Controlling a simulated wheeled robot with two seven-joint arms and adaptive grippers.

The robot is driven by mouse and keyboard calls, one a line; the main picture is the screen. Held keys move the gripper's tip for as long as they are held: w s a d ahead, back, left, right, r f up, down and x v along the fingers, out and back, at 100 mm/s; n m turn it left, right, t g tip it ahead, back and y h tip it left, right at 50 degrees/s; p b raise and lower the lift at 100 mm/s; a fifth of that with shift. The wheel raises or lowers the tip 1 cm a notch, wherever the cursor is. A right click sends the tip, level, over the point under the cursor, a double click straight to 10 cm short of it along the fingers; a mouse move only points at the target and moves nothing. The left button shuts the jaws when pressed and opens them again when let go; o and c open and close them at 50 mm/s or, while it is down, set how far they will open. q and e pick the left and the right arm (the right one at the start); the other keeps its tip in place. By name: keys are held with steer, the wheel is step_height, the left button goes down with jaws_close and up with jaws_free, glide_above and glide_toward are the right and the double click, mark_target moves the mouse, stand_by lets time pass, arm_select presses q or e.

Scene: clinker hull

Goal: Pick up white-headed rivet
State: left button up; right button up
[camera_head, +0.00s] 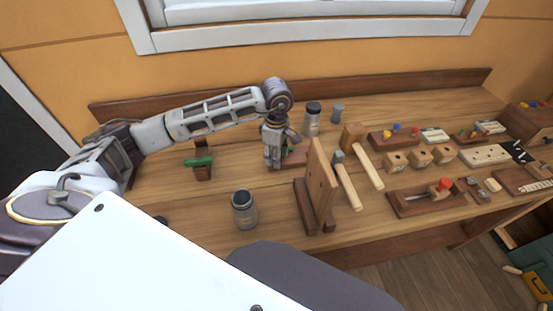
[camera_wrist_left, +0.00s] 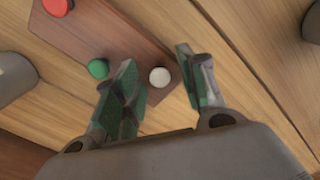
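The white-headed rivet (camera_wrist_left: 160,77) shows in the left wrist view, standing at the end of a brown wooden block, between the two fingers of my left gripper (camera_wrist_left: 160,85). The fingers are apart, and a gap shows on each side of the white head. A green-headed rivet (camera_wrist_left: 98,69) is just left of the left finger, and a red-headed one (camera_wrist_left: 57,6) is farther up the block (camera_wrist_left: 110,40). In the head view my left gripper (camera_head: 273,165) points down over the bench, and the white rivet is hidden there. My right gripper is not in view.
In the head view an upright wooden board (camera_head: 319,186) stands close right of my left gripper. Grey canisters stand behind (camera_head: 312,118) and in front (camera_head: 244,210) of it. Mallets (camera_head: 346,182) lie farther right. A green-handled tool (camera_head: 199,162) is to the left.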

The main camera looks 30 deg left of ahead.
arm_select(q)
jaws_close()
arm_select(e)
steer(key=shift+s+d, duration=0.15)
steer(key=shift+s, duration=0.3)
arm_select(q)
steer(key=shift+r, duration=0.15)
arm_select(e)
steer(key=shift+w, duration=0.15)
arm_select(q)
steer(key=shift+r, duration=0.15)
steer(key=shift+r+p, duration=0.45)
steer(key=shift+r, duration=0.15)
step_height(320, 180, up, 7)
steer(key=p, duration=0.3)
steer(key=shift+r+p, duration=0.3)
steer(key=shift+r, duration=0.35)
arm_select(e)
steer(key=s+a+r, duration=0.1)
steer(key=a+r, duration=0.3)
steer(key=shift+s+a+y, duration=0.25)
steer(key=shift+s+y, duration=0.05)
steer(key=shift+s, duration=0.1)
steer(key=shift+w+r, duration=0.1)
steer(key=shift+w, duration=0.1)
